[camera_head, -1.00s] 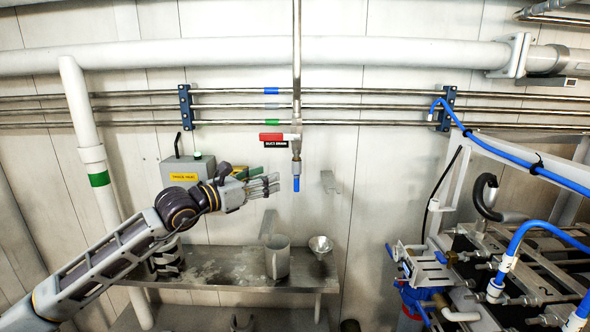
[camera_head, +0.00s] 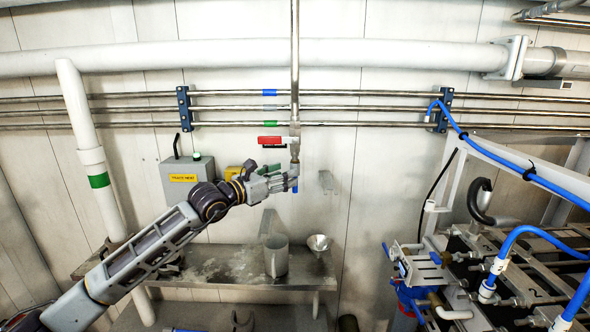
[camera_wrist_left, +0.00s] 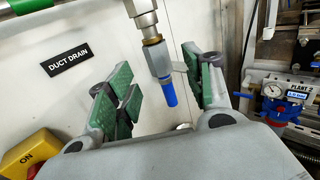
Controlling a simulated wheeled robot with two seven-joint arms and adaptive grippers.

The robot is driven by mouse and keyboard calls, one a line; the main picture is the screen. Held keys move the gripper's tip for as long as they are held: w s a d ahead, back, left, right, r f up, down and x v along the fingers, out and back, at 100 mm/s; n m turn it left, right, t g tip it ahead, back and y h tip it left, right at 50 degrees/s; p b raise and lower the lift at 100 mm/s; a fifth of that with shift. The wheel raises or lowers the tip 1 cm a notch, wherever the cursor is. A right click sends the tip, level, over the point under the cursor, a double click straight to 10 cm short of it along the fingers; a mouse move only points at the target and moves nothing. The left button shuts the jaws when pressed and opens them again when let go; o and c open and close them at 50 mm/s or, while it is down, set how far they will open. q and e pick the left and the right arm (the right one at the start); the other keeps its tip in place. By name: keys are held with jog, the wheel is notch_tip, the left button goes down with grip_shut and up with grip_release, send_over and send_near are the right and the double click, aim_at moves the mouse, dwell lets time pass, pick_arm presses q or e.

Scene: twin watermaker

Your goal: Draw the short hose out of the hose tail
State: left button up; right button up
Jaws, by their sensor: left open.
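The short blue hose (camera_wrist_left: 168,93) hangs straight down from the grey hose tail (camera_wrist_left: 158,62), still in it. In the head view only a bit of the hose (camera_head: 295,190) shows below my left gripper (camera_head: 284,181); the gripper hides the rest. In the wrist view my left gripper (camera_wrist_left: 166,90) is open, with one green-padded finger on each side of the hose and a visible gap on both sides. Contact is not visible. The pipe and valve with a red handle (camera_head: 270,140) stand above the hose tail. My right gripper is not in view.
A metal shelf (camera_head: 215,282) below holds a grey mug (camera_head: 276,258) and a funnel (camera_head: 319,243). A grey trace heat box (camera_head: 187,184) is on the wall behind my arm. Pipes and blue hoses of a machine (camera_head: 470,265) crowd the right.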

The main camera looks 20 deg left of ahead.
pick_arm(q)
jog(key=shift+p+x, duration=0.85)
jog(key=shift+x, duration=1.9)
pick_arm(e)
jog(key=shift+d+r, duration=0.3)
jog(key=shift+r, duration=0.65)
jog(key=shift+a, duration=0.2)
pick_arm(q)
jog(key=shift+c, duration=0.4)
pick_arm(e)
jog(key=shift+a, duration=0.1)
pick_arm(q)
jog(key=shift+c, duration=1.1)
jog(key=c, duration=0.7)
jog(key=shift+o, duration=1.2)
grip_shut()
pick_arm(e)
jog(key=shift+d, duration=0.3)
